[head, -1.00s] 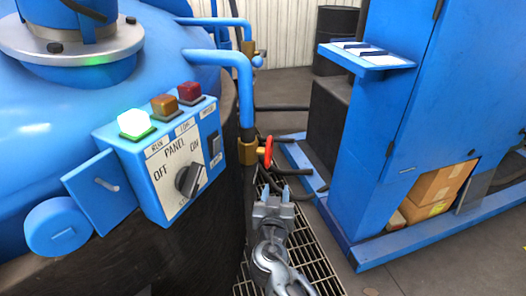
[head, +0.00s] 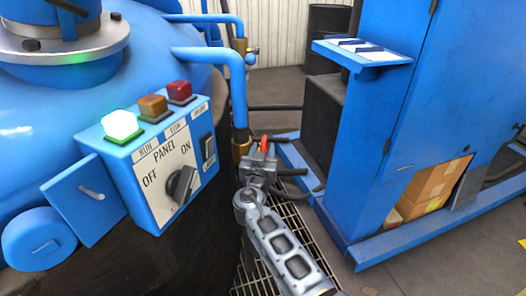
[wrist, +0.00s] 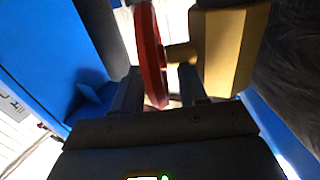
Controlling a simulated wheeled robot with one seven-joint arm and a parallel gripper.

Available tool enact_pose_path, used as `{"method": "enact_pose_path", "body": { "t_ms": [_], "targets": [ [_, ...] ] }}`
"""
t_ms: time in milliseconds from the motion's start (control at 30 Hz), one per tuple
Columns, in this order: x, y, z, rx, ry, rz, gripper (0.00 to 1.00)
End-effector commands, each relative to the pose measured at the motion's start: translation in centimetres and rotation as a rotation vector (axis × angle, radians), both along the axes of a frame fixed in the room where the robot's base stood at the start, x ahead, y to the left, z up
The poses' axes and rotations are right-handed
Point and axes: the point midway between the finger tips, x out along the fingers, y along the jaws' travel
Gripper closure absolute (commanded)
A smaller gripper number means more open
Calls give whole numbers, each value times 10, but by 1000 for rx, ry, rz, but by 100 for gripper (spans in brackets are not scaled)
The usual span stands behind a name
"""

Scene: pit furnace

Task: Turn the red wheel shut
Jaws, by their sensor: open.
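The red wheel (head: 264,143) is on the brass valve of the blue pipe, right of the control panel. In the wrist view the wheel (wrist: 150,55) shows nearly edge-on, its stem running right into the brass valve body (wrist: 226,50). My gripper (head: 262,151) is at the wheel and hides its lower part and much of the brass body (head: 241,148). In the wrist view my gripper (wrist: 157,88) is open, with one finger left of the wheel's rim and the other right of it, near the stem. I cannot tell whether either finger touches.
The control panel (head: 165,170), with a lit green lamp (head: 120,124), stands close left of my arm. A blue cabinet (head: 400,130) with a small shelf stands to the right. Dark hoses (head: 290,172) lie just right of my gripper. Metal grating (head: 290,215) covers the floor below.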

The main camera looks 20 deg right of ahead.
Motion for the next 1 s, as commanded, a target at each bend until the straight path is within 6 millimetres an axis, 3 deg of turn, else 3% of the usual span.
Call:
{"method": "enact_pose_path", "body": {
  "t_ms": [267, 700, 1000],
  "targets": [
    [1, -1, 0, 0, 0, 0, 59],
    [1, 0, 0, 0, 0, 0, 100],
    [1, 0, 3, 9, 16, 0, 100]
  ]
}}
